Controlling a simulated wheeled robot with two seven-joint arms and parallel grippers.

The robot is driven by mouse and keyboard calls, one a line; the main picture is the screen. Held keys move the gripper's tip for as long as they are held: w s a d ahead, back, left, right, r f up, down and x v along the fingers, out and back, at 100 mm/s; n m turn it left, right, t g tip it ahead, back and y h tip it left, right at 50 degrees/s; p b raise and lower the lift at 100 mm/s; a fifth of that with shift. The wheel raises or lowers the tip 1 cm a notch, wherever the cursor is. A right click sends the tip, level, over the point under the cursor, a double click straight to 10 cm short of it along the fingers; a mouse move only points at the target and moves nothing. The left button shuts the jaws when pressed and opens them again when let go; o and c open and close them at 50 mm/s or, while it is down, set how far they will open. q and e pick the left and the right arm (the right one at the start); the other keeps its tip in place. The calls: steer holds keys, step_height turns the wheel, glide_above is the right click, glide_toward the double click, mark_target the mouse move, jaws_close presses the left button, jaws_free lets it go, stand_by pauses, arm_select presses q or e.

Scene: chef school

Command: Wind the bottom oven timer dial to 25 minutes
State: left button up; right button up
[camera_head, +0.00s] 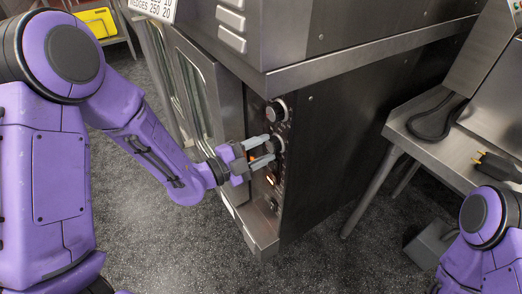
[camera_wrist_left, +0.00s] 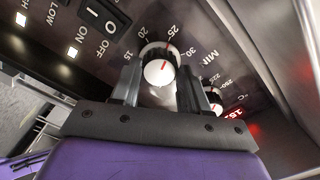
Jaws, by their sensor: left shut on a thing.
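The timer dial (camera_wrist_left: 160,72) is a round knob with a white face and a red pointer line, on the oven's dark control panel. In the left wrist view, the scale around it reads 15, 20, 25, 30 and MIN, and the red line points up and slightly right, about toward the 25. My left gripper (camera_head: 268,152) is shut on this dial, one finger on each side; the fingers also show in the left wrist view (camera_wrist_left: 158,92). In the head view the dial (camera_head: 277,145) is partly hidden by the fingers. My right gripper is out of view.
Another knob (camera_head: 276,111) sits above the held dial. The oven's glass door (camera_head: 195,85) is left of the panel. A steel table (camera_head: 425,118) stands at right.

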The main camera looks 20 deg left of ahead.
arm_select(q)
steer(key=o, duration=1.1)
steer(key=shift+c, duration=0.2)
steer(key=shift+a, duration=0.1)
steer(key=p+v, duration=0.1)
steer(key=v, duration=0.9)
steer(key=shift+p, duration=0.4)
steer(key=shift+s+a, duration=0.15)
